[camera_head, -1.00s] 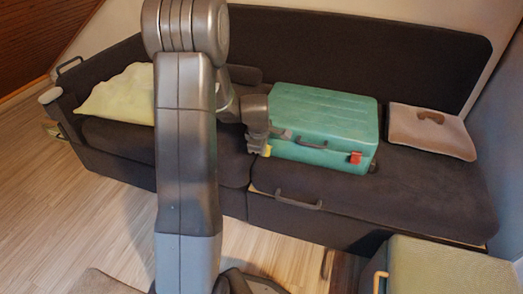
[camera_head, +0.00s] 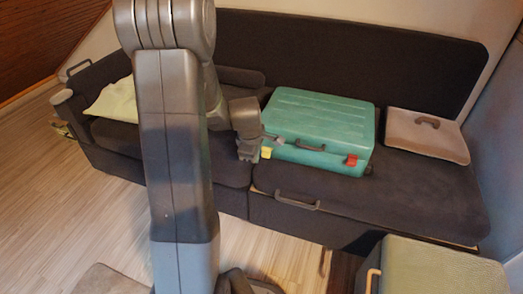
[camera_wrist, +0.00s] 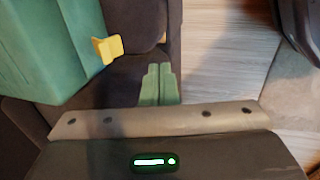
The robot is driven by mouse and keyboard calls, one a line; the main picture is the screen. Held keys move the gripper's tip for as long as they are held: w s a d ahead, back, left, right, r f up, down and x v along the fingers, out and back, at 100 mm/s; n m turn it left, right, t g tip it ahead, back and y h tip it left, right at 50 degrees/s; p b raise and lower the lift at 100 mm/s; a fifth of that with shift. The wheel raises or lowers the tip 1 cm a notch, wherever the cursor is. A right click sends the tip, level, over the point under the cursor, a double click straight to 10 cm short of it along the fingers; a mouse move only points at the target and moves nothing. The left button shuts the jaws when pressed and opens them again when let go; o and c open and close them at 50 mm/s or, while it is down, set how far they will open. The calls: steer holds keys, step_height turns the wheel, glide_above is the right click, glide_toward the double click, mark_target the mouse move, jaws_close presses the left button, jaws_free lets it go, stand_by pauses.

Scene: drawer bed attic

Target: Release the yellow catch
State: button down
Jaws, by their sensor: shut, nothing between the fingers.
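The teal case (camera_head: 325,115) lies on the dark sofa seat, closed. Its yellow catch (camera_head: 266,153) is on the front face near the left corner; in the wrist view the yellow catch (camera_wrist: 108,49) sticks out from the case (camera_wrist: 45,45) as a bent tab. A red catch (camera_head: 351,160) is at the front right, with a dark handle (camera_head: 310,145) between. My gripper (camera_head: 250,156) is just left of the yellow catch. In the wrist view my gripper's green fingers (camera_wrist: 158,72) are together and empty, apart from the catch, with a gap between.
The dark sofa (camera_head: 390,200) has a drawer handle (camera_head: 297,200) on its front below the case. A beige cushion-like piece with a handle (camera_head: 428,138) lies right of the case. A pale cloth (camera_head: 113,102) is at the left. A greenish box (camera_head: 440,270) stands front right.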

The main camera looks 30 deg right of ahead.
steer(key=shift+s+a+r+p, duration=0.35)
steer(key=shift+s+a+r, duration=0.95)
steer(key=shift+a, duration=0.2)
steer(key=shift+f, duration=0.1)
